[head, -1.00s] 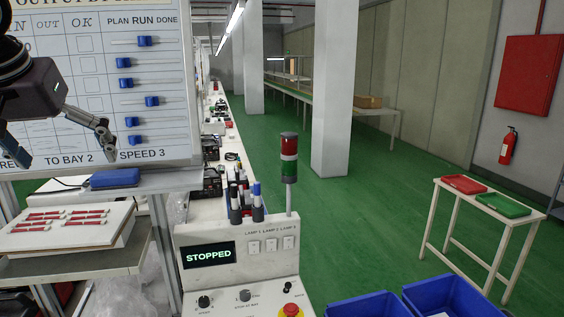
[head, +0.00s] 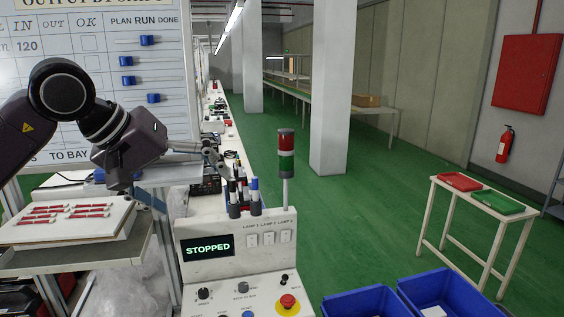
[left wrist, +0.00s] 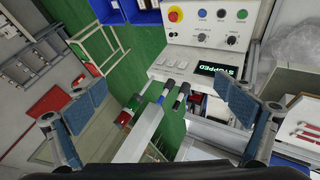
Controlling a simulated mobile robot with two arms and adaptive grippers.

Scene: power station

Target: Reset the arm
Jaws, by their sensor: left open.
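My left arm comes in from the left across the whiteboard (head: 160,75). My left gripper (head: 212,158) is open, above and left of the marker holder on the control box (head: 240,230). No object shows between its fingers. In the left wrist view the two blue-padded fingers (left wrist: 165,103) are wide apart. Several markers (left wrist: 163,92) and the signal lamp (left wrist: 130,112) appear in the gap beyond them, apart from the pads. The box display (head: 208,246) reads STOPPED. My right gripper is not in view.
The signal lamp (head: 286,155) stands upright behind the box. A tray of red-and-white sticks (head: 70,235) is at left. Blue bins (head: 440,290) stand at lower right. A small table (head: 478,200) holds red and green trays. Green floor between is clear.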

